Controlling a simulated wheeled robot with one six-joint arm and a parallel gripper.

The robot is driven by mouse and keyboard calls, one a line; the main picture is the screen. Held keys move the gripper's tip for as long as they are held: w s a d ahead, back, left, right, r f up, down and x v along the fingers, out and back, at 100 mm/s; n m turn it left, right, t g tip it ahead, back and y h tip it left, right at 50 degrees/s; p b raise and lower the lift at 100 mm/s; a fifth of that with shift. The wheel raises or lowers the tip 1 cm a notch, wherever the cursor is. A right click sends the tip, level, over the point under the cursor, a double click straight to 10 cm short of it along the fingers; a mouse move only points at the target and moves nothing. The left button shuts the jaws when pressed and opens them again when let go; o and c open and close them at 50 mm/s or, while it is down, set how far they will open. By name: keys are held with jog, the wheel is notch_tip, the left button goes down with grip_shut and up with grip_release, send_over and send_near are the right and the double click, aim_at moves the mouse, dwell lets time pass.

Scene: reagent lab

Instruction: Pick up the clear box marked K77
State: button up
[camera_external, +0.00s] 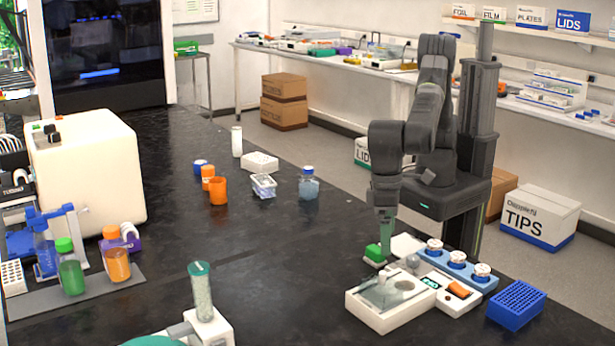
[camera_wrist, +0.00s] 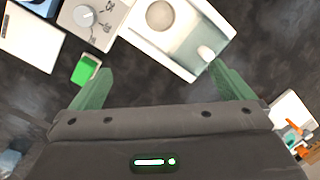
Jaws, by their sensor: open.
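A small clear box (camera_external: 263,186) with bluish and white parts stands on the dark bench, left of the blue-capped bottle. I cannot read K77 on it or on anything else in view. My gripper (camera_external: 384,236) points down over the bench's right part, well to the right of the clear box and close to a small green-topped item (camera_external: 375,254). In the wrist view my gripper (camera_wrist: 158,74) has its two green fingers wide apart with nothing held between them. The green-topped item (camera_wrist: 85,70) is beside the left finger there.
A white balance-like instrument (camera_external: 382,308), a blue rack (camera_external: 516,305) and a blue holder with white-topped jars (camera_external: 457,262) crowd the right front. Around the clear box are a blue-capped bottle (camera_external: 308,184), an orange cup (camera_external: 217,190) and a white block (camera_external: 260,162). The bench's middle is clear.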

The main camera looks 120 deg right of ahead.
jog(key=c, duration=0.5)
